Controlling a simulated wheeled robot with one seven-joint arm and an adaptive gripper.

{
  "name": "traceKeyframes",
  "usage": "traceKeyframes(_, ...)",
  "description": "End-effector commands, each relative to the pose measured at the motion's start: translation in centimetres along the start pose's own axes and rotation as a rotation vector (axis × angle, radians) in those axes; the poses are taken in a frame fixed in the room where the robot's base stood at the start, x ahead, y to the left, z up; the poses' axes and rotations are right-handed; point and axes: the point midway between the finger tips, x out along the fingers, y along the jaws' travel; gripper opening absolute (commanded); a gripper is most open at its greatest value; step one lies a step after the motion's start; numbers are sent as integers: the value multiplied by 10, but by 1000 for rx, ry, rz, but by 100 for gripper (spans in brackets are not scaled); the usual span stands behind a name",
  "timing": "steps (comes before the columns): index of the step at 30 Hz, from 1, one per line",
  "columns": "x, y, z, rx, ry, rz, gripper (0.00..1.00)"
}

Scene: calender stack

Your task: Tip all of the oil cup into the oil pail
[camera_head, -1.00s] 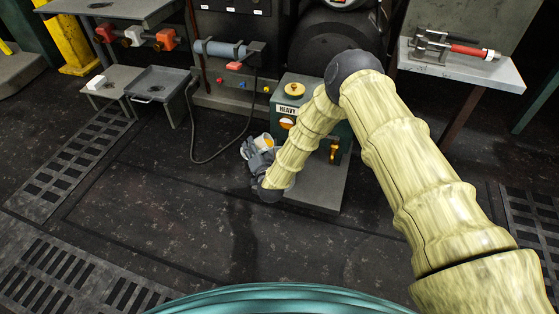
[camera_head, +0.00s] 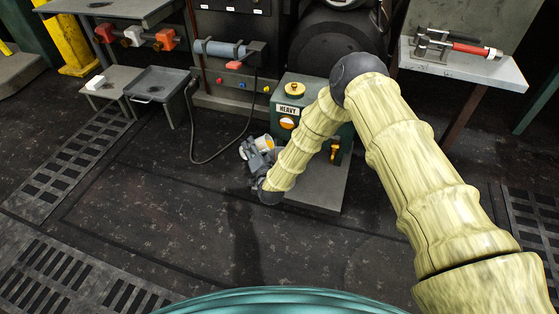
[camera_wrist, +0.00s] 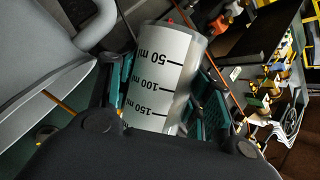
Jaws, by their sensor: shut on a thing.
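The oil cup, a translucent white cylinder with black ml marks, lies between my gripper's teal finger pads in the wrist view (camera_wrist: 160,78). Its printed numbers appear upside down there. In the head view the cup (camera_head: 265,143) shows as a small white and amber shape, tilted, at my gripper (camera_head: 254,151). My gripper is shut on it. A grey rounded vessel, likely the oil pail (camera_wrist: 40,52), is beside the cup at the left of the wrist view. In the head view my forearm hides most of that area. I cannot tell how much oil the cup holds.
A green tank labelled HEAVY (camera_head: 289,95) with a brass tap (camera_head: 335,152) stands behind my forearm on a grey plinth (camera_head: 322,190). A grey tray stand (camera_head: 158,84) is at the left. A side table (camera_head: 495,72) holds tools at the right. The front floor is clear.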

Motion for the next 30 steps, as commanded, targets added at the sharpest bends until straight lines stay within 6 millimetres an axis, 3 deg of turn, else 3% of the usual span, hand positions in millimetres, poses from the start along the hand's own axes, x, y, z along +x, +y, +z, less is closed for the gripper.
traceKeyframes(30, 1, 2, 3, 105, 15, -39, 15)
